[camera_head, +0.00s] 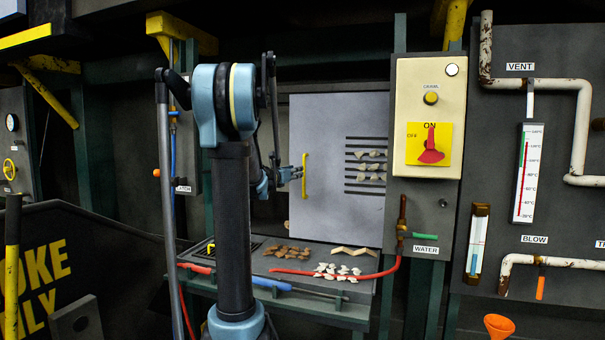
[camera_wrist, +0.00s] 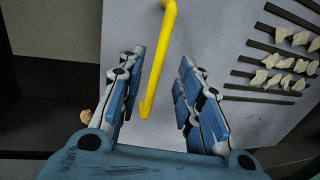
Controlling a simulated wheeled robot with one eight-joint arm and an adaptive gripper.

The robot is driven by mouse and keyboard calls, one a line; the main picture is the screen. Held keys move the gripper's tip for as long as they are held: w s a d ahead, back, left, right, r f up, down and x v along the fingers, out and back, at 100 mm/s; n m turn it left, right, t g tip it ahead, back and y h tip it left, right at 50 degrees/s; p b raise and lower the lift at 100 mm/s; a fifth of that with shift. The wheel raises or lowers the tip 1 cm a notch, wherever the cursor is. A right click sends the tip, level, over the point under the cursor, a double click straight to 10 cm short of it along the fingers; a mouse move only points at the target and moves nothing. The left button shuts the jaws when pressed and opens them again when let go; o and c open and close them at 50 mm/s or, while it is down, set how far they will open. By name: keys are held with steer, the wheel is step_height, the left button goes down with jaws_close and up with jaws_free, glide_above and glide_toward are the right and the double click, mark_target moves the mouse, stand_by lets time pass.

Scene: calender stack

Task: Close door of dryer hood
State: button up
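The dryer hood door (camera_head: 330,125) is a flat grey panel with dark horizontal slots on its right part. It also fills the middle of the wrist view (camera_wrist: 215,30). Its yellow bar handle (camera_head: 305,176) is upright near the left edge. A dark recess shows left of the door's edge in the wrist view; how far the door stands open I cannot tell. My gripper (camera_wrist: 160,62) is open, with the handle (camera_wrist: 158,60) showing between its fingers. In the head view my gripper (camera_head: 298,173) is just left of the handle. Contact cannot be made out.
Pale pieces (camera_head: 368,167) sit at the slots. Below the door a shelf (camera_head: 330,292) holds brown and white pieces, a red hose (camera_head: 350,277) and a blue-handled tool (camera_head: 270,284). A cream switch box (camera_head: 402,90) stands right of the door.

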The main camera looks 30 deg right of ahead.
steer(key=x, duration=0.9)
steer(key=shift+c, duration=0.4)
jaws_close()
